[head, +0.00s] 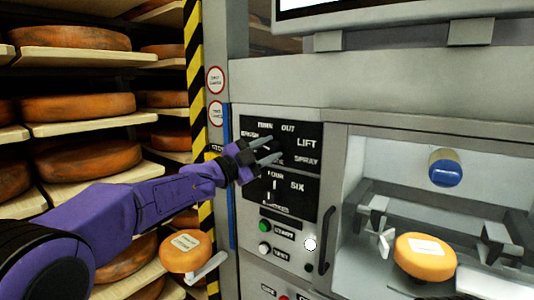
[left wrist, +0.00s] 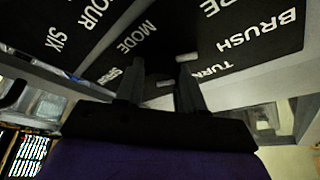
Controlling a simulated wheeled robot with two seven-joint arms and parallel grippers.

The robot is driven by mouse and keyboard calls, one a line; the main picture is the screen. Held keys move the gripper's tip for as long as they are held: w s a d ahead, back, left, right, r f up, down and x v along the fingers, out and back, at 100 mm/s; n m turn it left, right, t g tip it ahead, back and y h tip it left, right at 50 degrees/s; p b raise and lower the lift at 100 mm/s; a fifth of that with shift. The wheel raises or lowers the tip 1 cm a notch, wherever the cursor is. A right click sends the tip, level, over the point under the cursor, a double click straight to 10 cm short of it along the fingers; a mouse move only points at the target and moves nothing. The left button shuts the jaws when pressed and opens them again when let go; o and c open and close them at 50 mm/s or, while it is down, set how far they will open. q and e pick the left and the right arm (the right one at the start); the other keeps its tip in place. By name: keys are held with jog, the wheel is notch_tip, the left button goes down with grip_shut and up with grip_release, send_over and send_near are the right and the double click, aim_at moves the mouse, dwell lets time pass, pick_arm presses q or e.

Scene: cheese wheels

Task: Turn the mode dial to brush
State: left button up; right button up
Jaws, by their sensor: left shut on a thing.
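The mode dial sits on the upper black panel (head: 306,133) in the head view, among the labels BRUSH, TURN, OUT, LIFT and SPRAY. My left gripper (head: 275,149) is at the middle of these labels, its two fingers shut on the dial and covering most of it. In the left wrist view, the fingers of my left gripper (left wrist: 161,62) reach to the panel, near the words MODE, BRUSH and TURN. Only small pale bits show around the fingertips, so where the dial points cannot be told. My right gripper is out of view.
A second dial (head: 274,190) with FOUR and SIX labels is just below. Under it are a green button (head: 264,226) and white buttons. A dark door handle (head: 327,238) stands to the right, beside a bay with a cheese wheel (head: 425,257). Cheese shelves fill the left.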

pick_arm(q)
jog(key=shift+m, duration=0.4)
jog(key=o, duration=1)
jog(key=shift+a+f, duration=0.15)
jog(key=shift+a, duration=0.05)
jog(key=b+v, duration=0.5)
jog(key=v, duration=0.5)
jog(key=shift+a, duration=0.15)
